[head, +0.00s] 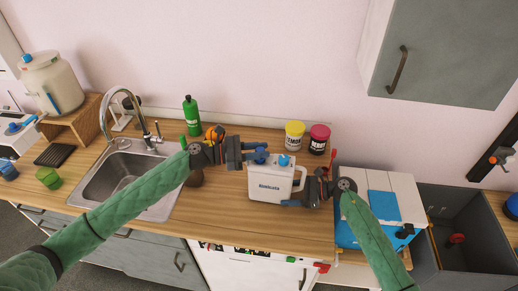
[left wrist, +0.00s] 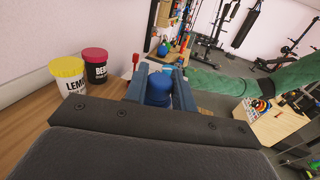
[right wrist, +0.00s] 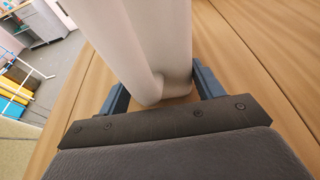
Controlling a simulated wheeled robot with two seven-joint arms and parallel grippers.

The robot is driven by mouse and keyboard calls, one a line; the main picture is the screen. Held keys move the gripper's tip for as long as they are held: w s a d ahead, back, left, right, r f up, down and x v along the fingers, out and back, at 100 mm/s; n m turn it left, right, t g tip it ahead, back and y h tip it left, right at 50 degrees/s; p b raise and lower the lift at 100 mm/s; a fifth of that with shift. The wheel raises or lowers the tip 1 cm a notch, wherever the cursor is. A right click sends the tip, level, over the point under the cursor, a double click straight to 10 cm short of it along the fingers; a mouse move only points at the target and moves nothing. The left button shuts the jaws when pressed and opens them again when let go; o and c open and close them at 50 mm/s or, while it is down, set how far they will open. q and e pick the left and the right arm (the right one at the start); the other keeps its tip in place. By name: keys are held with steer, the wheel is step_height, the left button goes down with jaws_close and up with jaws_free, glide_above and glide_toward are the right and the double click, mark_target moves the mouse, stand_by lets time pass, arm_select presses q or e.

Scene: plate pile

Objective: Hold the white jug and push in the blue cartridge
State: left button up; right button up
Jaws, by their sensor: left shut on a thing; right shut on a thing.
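A yellow-lidded tub (head: 294,136) and a red-lidded tub (head: 319,140) stand behind the jug. A green bottle (head: 192,116) stands at the back, near the sink (head: 125,178). A white and blue box (head: 384,205) is at the right. The worktop in front is clear.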

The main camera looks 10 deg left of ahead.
arm_select(q)
steer(key=shift+f, duration=0.65)
steer(key=o, duration=1.1)
steer(key=v, duration=1.2)
steer(key=shift+r, duration=0.1)
arm_select(e)
steer(key=o, duration=0.9)
steer(key=shift+o, duration=0.2)
steer(key=shift+d, duration=0.15)
